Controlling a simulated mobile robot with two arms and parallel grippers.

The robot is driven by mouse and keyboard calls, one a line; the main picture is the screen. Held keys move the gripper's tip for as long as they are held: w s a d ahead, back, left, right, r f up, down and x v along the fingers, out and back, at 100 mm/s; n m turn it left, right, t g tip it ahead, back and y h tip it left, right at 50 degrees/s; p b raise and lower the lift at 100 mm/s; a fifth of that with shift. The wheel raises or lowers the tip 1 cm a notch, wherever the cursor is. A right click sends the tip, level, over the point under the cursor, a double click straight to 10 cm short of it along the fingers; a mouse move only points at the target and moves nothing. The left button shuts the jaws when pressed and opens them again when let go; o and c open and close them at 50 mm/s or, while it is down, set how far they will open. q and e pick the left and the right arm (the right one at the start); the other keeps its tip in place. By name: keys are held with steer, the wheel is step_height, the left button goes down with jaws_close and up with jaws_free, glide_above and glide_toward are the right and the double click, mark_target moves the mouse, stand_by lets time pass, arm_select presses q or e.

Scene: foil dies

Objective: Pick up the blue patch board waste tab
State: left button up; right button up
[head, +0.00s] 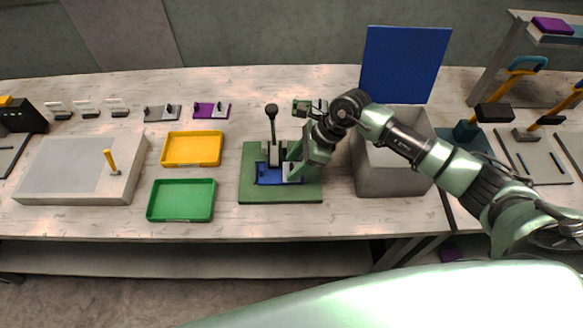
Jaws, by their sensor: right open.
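A green-based press with a blue die bed (268,180) and an upright black-knobbed lever (272,115) stands in the middle of the table. A pale grey piece lies at the right part of the blue bed. My right gripper (290,172) reaches in from the right and points down at the bed, beside the lever's block. It is open; its fingers cover part of the bed, and I cannot make out a separate blue waste tab there. My left gripper is not in view.
A yellow tray (192,149) and a green tray (181,201) lie left of the press. A grey bin (388,180) with a raised blue panel (404,62) behind it stands to the right, under my right arm. A grey flat box (82,170) is at the left.

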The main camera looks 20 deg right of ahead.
jaws_close()
steer(key=shift+r, duration=0.1)
step_height(320, 180, up, 27)
steer(key=b, duration=0.1)
steer(key=shift+b, duration=0.35)
stand_by(0.6)
stand_by(0.3)
